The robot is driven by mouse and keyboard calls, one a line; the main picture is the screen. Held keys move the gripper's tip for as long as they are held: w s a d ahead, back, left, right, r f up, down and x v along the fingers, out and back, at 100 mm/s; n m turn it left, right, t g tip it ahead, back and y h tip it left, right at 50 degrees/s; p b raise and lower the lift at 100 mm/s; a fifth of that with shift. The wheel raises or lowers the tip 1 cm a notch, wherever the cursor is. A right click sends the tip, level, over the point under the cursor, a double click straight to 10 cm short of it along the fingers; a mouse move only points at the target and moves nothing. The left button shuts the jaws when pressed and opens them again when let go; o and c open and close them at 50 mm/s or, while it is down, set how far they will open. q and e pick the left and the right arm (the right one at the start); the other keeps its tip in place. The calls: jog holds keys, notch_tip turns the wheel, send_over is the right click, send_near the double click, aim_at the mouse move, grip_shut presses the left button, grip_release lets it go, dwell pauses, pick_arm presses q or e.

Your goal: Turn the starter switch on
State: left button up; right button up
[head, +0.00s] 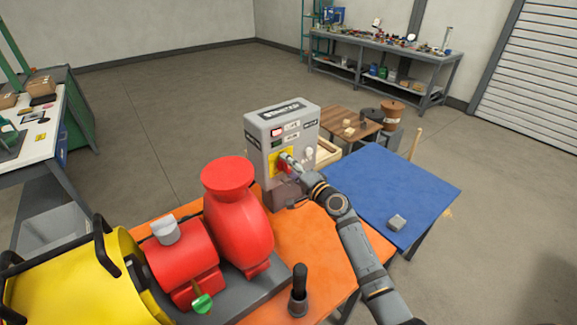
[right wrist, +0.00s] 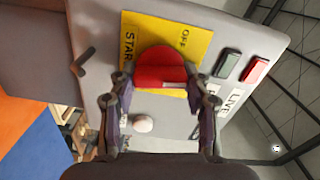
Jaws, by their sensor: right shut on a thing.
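The grey starter box (head: 278,125) stands on the orange bench, with a yellow plate and a red rotary switch on its front. In the right wrist view the red switch (right wrist: 160,72) sits on the yellow plate (right wrist: 198,38), which carries the words START and OFF. My right gripper (head: 288,160) is at the front of the box. In the right wrist view its fingers (right wrist: 160,92) are on either side of the switch's red handle, shut on it. In the head view the gripper partly hides the switch. My left gripper is not in view.
A red pump (head: 235,215) and a yellow guard (head: 85,285) stand left of my right arm. A dark-handled tool (head: 299,285) stands near the front of the orange bench (head: 335,250).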

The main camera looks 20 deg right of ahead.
jog(key=shift+f+m, duration=0.1)
jog(key=shift+m, duration=1)
jog(key=o, duration=1.2)
jog(key=shift+c, duration=0.2)
jog(key=v, duration=1.2)
